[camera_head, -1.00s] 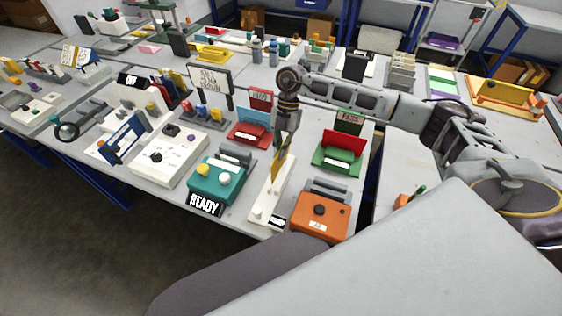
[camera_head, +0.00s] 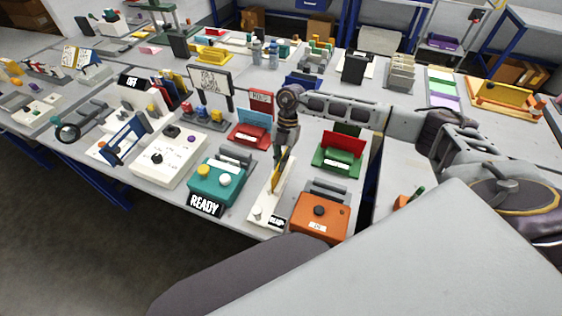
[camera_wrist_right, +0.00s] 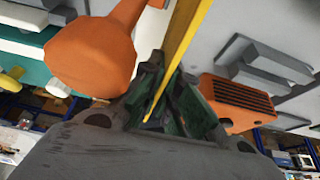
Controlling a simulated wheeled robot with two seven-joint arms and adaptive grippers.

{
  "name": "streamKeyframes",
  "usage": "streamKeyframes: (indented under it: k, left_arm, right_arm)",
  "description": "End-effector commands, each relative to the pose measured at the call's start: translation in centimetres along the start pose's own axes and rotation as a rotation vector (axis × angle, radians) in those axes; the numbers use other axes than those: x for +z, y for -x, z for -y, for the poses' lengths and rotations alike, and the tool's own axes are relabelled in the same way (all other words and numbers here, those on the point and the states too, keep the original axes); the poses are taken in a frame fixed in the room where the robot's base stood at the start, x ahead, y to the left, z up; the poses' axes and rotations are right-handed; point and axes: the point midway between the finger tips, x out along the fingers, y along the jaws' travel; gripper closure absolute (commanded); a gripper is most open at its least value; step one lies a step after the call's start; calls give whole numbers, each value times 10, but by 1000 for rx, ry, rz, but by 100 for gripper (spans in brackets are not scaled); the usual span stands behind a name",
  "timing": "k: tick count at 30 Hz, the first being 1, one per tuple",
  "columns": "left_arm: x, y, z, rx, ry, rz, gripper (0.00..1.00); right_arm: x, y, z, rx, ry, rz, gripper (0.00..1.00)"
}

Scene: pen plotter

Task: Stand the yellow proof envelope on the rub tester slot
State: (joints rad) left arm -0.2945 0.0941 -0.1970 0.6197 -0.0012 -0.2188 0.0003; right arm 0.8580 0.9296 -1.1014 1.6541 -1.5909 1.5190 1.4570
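The yellow proof envelope (camera_head: 279,174) is upright and nearly edge-on, its lower end over the long white base, which I take to be the rub tester (camera_head: 262,212). I cannot tell whether its lower edge touches the base or sits in a slot; the slot itself is not clear. My right gripper (camera_head: 285,152) is above the base, shut on the envelope's upper part. In the right wrist view, the thin yellow edge (camera_wrist_right: 166,85) runs between the dark fingers (camera_wrist_right: 178,104). My left gripper is not in view.
A teal box (camera_head: 217,181) with a READY sign stands left of the base, an orange box (camera_head: 318,216) to the right. A red holder (camera_head: 251,134) and a green holder (camera_head: 340,154) stand behind. In the wrist view, an orange rounded part (camera_wrist_right: 92,55) is close by.

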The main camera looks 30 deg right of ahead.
Motion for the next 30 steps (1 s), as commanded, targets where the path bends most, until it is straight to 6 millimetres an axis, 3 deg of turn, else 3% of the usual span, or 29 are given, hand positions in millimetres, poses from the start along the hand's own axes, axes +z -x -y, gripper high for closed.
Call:
streamKeyframes:
  k: [12,15,30]
  left_arm:
    - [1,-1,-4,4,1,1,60]
    - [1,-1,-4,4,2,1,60]
    - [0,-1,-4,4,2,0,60]
  right_arm:
    - [2,-4,1,-1,-3,1,100]
    - [2,-3,1,-1,-3,2,86]
    - [2,3,0,1,-2,2,86]
